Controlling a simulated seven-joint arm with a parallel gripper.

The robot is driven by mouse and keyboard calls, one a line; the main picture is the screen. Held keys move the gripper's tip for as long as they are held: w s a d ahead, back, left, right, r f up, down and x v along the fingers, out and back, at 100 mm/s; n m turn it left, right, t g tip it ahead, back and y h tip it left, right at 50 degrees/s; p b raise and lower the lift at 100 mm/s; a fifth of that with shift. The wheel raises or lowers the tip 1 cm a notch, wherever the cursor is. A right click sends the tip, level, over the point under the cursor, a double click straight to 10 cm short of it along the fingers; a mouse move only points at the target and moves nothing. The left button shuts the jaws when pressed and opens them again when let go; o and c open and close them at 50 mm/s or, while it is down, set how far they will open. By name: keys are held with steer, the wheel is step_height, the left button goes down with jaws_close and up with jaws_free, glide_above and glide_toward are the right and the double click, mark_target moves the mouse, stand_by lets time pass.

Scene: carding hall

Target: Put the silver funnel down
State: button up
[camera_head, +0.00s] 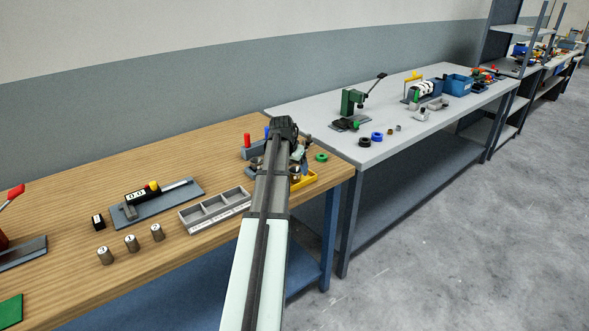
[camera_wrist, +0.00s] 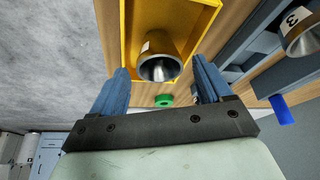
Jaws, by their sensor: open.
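A silver funnel (camera_wrist: 160,68) with a pale label is in the wrist view, its round mouth facing the camera. It is at the yellow tray (camera_wrist: 212,12), between my two blue fingers, with a gap on each side. My gripper (camera_wrist: 161,64) is open. In the head view my arm hides much of this spot; the yellow tray (camera_head: 308,181) shows partly at the right end of the wooden bench. Whether the funnel rests on the tray's floor cannot be told.
A second silver piece marked 3 (camera_wrist: 303,36) sits in a dark holder at the right of the wrist view. A green ring (camera_head: 321,157) lies near the tray. A grey three-compartment tray (camera_head: 215,210) and several numbered weights (camera_head: 131,243) stand to the left.

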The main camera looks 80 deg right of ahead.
steer(key=v, duration=1.1)
steer(key=shift+a, duration=0.1)
